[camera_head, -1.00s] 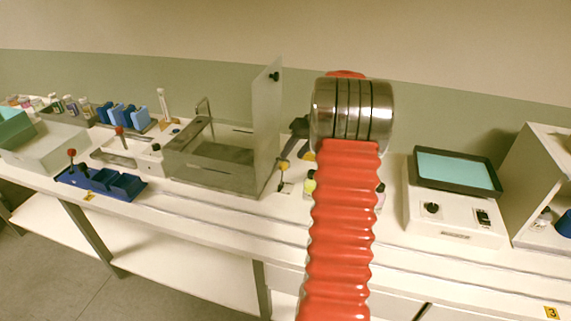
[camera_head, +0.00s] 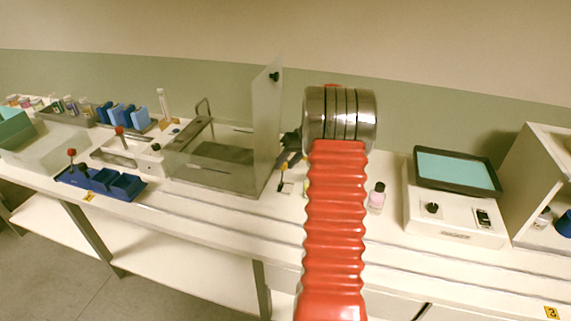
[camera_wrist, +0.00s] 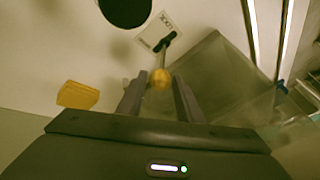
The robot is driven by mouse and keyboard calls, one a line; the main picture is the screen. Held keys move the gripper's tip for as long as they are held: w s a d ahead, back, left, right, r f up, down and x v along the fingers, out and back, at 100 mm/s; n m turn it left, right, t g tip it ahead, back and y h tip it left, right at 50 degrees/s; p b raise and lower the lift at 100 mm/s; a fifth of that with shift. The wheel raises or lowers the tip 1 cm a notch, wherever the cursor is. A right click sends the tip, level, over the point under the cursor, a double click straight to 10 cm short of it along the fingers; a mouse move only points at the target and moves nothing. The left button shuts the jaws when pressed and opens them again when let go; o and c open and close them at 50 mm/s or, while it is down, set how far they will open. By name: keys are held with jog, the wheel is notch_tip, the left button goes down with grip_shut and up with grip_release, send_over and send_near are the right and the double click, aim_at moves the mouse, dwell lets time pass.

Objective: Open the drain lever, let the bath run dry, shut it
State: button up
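The bath (camera_head: 237,181) is a clear-walled box left of centre on the bench, with a tall clear panel upright at its right side. I cannot tell how much liquid is in it. The drain lever's yellow knob (camera_head: 284,167) shows just right of the bath. In the wrist view the knob (camera_wrist: 160,78) is on a thin rod from a dark pivot over a small white label plate (camera_wrist: 158,30). My gripper (camera_wrist: 157,90) is open, its fingers on either side of the knob. In the head view my gripper (camera_head: 291,146) is partly hidden by my red arm.
A pink bottle with a dark cap (camera_head: 376,196) stands right of my arm, beside a white device with a teal-topped tray (camera_head: 456,172). A yellow block (camera_wrist: 78,95) lies left of the fingers. The front bench strip is clear.

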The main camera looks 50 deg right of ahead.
grip_shut()
jog(key=shift+a, duration=0.15)
jog(key=shift+s, duration=0.1)
jog(key=shift+d, duration=0.2)
